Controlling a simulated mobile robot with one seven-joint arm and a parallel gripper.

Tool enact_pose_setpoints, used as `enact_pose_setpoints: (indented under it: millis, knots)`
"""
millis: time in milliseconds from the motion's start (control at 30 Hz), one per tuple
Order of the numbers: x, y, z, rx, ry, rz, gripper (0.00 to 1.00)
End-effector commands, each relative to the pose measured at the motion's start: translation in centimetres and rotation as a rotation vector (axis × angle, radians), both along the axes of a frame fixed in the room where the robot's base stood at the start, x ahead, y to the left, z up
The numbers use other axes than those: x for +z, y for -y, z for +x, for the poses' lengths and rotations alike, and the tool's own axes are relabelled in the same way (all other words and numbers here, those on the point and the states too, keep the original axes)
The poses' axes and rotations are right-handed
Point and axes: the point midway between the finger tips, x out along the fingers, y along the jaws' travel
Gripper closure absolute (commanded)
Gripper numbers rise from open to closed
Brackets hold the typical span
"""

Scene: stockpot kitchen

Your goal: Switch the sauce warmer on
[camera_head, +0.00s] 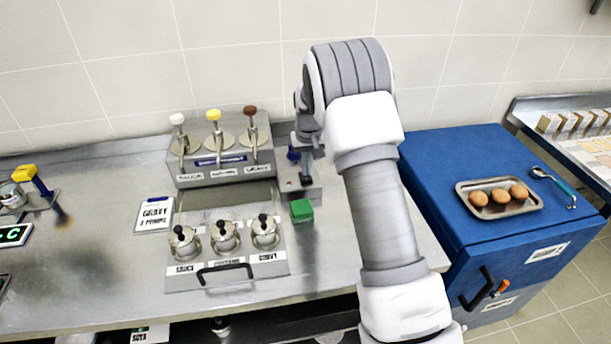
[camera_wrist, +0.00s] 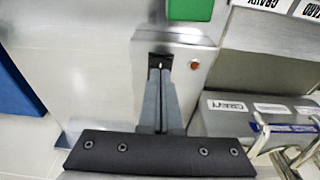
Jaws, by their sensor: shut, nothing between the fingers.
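A metal unit (camera_head: 222,180) with three pumps topped white, yellow and brown stands against the wall; its labelled side shows in the wrist view (camera_wrist: 225,122). A second metal unit (camera_head: 231,283) with three lidded pots and a black handle lies in front. I cannot tell which is the sauce warmer. A small metal switch box (camera_wrist: 215,52) beside them has a dark switch slot (camera_wrist: 160,58) and a red lamp or button (camera_wrist: 194,65). My gripper (camera_wrist: 160,72) is shut and empty, its fingertips at the slot. Contact and switch position are unclear.
A green block (camera_head: 302,210) stands near the box. A white card (camera_head: 154,214) lies left of the units. A blue cabinet (camera_head: 430,170) to the right carries a tray (camera_head: 462,190) of brown round items and a spoon (camera_head: 553,183). The counter's left middle is mostly clear.

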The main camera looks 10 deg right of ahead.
Motion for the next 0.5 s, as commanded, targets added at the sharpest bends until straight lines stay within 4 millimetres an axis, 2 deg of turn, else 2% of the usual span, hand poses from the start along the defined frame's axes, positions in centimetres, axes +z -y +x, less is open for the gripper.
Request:
enact_pose_setpoints:
  millis: [500]
  knots:
    - [-0.69,0.00,0.00,0.000,0.000,0.000,1.00]
